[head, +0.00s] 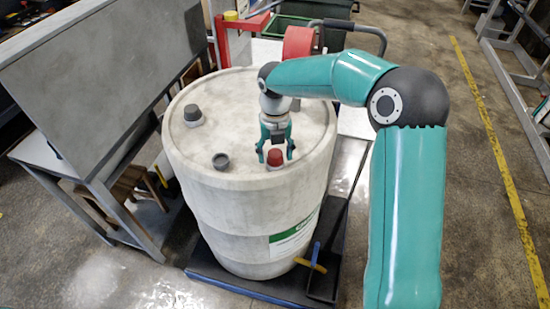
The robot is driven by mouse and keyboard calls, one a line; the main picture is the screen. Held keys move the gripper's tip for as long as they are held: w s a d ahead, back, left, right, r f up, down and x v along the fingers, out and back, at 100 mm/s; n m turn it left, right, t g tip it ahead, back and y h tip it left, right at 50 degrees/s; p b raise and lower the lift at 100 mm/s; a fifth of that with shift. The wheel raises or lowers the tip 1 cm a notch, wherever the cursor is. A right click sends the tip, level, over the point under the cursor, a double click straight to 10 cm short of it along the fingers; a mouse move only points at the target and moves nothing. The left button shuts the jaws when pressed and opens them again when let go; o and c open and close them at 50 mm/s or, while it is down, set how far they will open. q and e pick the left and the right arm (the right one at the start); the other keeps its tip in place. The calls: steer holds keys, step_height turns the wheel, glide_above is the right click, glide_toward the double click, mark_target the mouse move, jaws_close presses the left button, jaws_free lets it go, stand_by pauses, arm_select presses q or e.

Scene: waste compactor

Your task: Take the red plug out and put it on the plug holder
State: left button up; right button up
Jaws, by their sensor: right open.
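The red plug (275,158) sits in the top of the white drum (238,105), near its front right edge. My right gripper (275,157) is just above the plug and points down. Its two teal fingers are apart, one on each side of the plug, near its upper part. I cannot tell whether a finger touches it. A red stand (237,32) with a small yellow piece on top rises behind the drum; I cannot tell whether it is the plug holder. My left gripper is not in view.
A grey cap (193,114) and a smaller grey cap (221,161) stand on the drum top. A grey panel bench (95,90) stands close on the left. The drum rests on a dark pallet (255,291). Open floor (480,220) lies to the right.

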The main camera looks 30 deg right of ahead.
steer(key=m, duration=0.8)
steer(key=shift+b, duration=0.3)
steer(key=m, duration=0.4)
steer(key=shift+m, duration=0.3)
steer(key=m+b, duration=0.1)
steer(key=m, duration=0.3)
jaws_close()
steer(key=n+p, duration=0.1)
steer(key=n, duration=0.2)
steer(key=shift+r+p, duration=0.15)
steer(key=shift+p, duration=0.25)
steer(key=shift+n, duration=1.1)
